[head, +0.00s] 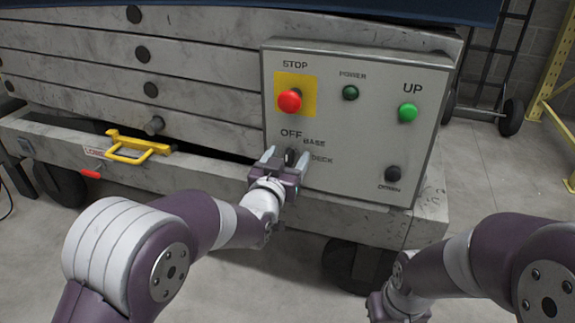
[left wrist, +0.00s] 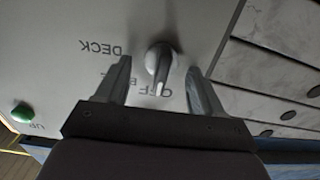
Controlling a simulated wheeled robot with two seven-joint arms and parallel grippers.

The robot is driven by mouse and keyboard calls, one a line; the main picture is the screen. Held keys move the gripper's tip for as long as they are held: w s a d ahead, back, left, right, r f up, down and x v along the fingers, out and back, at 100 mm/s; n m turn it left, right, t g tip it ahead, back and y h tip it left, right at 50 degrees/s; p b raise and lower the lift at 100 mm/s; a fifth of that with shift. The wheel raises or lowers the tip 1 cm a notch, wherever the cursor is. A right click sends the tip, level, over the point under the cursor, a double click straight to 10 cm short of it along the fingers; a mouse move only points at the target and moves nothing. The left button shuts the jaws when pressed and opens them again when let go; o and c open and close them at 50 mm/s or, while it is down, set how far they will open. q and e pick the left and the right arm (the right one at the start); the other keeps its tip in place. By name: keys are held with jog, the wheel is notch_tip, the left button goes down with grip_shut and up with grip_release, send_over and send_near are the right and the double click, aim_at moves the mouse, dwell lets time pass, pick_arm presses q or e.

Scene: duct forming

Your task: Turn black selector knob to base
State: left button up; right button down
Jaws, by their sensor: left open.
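The black selector knob (head: 290,157) is on the grey control panel (head: 345,185), beside the labels OFF, BASE and DECK. My left gripper (head: 285,155) is open at the panel face, with one finger on each side of the knob. The left wrist view shows the panel upside down. There the knob (left wrist: 158,60) sits between and slightly beyond the open fingertips, and its pale pointer is directed towards the OFF label. I see no clear finger contact. BASE is partly hidden by a finger. The right wrist is at the bottom edge; its fingers are out of frame.
The panel also has a red STOP button (head: 289,101), a dark POWER lamp (head: 350,92), a green UP button (head: 408,112) and a black DOWN button (head: 393,174). A yellow handle (head: 135,148) sticks out at left. Floor (head: 490,185) is open at right.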

pick_arm(q)
jog(key=shift+w, duration=0.2)
jog(key=c, duration=1)
jog(key=shift+c, duration=0.2)
jog(key=shift+m, duration=0.3)
jog(key=m+p, duration=0.2)
jog(key=m, duration=0.1)
jog(key=shift+s+d, duration=0.1)
jog(key=shift+d, duration=0.1)
jog(key=shift+d+f+m+p, duration=0.15)
jog(key=shift+m+p, duration=0.8)
jog(key=shift+m, duration=1.55)
jog(key=shift+s, duration=0.1)
